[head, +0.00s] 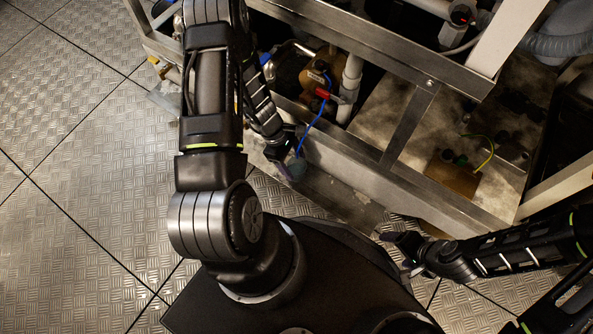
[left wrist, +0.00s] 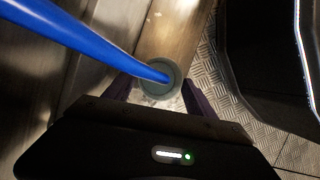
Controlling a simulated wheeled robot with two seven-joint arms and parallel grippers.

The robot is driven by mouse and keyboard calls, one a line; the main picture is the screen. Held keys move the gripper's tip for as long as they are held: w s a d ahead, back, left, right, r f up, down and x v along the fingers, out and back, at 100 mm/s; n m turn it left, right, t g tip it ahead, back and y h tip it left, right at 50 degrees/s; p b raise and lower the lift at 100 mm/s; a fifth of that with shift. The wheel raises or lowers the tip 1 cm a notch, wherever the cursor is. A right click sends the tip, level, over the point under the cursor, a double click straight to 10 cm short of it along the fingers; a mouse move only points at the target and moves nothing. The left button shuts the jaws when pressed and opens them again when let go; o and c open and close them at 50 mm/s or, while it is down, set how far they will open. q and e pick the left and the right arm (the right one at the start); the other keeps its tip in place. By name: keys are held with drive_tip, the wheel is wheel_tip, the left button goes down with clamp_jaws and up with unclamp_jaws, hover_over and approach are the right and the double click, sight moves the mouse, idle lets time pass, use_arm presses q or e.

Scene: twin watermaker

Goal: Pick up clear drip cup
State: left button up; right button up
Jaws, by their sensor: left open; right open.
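The clear drip cup (head: 297,170) stands on the low ledge at the foot of the metal frame, small and greenish in the head view. In the left wrist view the round cup (left wrist: 158,92) shows from above, with the end of a blue tube (left wrist: 90,38) at its mouth. My left gripper (head: 283,160) is at the cup. Its two dark fingers (left wrist: 160,96) are open, one on each side of the cup; whether they touch it is unclear. My right gripper (head: 403,252) is open and empty, low at the right, away from the cup.
The blue tube hangs from a fitting with a red valve handle (head: 329,95) above the cup. A steel frame rail (head: 400,185) runs behind the cup, with pipes and machinery inside. Textured metal floor (head: 80,210) lies open to the left.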

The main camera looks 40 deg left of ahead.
sight(297, 169)
use_arm(q)
drive_tip(key=x, duration=0.2)
drive_tip(key=shift+d+f, duration=0.1)
drive_tip(key=shift+f, duration=0.2)
drive_tip(key=shift+c, duration=0.4)
drive_tip(key=c, duration=1.1)
